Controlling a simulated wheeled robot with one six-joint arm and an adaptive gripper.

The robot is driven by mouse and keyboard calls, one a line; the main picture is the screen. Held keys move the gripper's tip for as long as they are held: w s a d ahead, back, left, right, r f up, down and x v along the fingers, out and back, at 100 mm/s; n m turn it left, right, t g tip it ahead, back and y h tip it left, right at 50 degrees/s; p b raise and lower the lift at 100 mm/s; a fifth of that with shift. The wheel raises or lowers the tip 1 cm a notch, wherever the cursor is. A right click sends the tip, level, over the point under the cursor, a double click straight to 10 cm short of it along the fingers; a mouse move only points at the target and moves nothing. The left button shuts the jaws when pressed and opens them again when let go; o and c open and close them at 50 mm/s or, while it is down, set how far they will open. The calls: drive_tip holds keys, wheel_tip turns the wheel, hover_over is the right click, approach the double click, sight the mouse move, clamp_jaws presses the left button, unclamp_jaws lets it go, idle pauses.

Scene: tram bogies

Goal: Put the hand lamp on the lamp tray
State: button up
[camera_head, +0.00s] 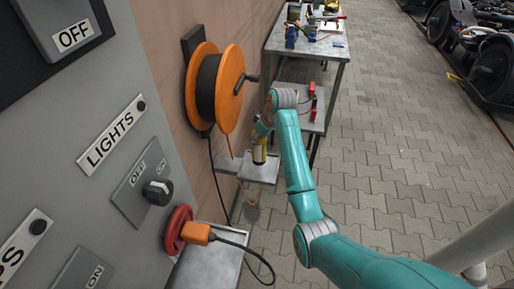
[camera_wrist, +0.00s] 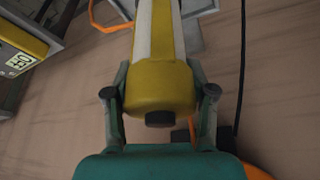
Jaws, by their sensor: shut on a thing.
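The hand lamp (camera_wrist: 160,85), yellow with a pale stripe, lies between the two fingers of my gripper (camera_wrist: 160,96) in the wrist view. The fingers are shut on its body, and its far end runs out of the top of the picture. In the head view the lamp (camera_head: 259,153) shows small and roughly upright beneath my gripper (camera_head: 261,132). A small grey tray (camera_head: 262,176) on the wall lies just below the lamp there. I cannot tell whether the lamp touches it.
An orange cable reel (camera_head: 230,88) hangs on the wall left of my arm. An orange plug (camera_head: 196,233) sits in a red socket, with its black cable hanging over a grey shelf (camera_head: 215,262). A metal trolley (camera_head: 305,45) with tools stands behind. The paving (camera_head: 400,170) at right is clear.

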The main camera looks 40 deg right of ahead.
drive_tip(key=shift+f, duration=2)
drive_tip(key=shift+f, duration=0.1)
drive_tip(key=o, duration=1.3)
drive_tip(key=v, duration=1.2)
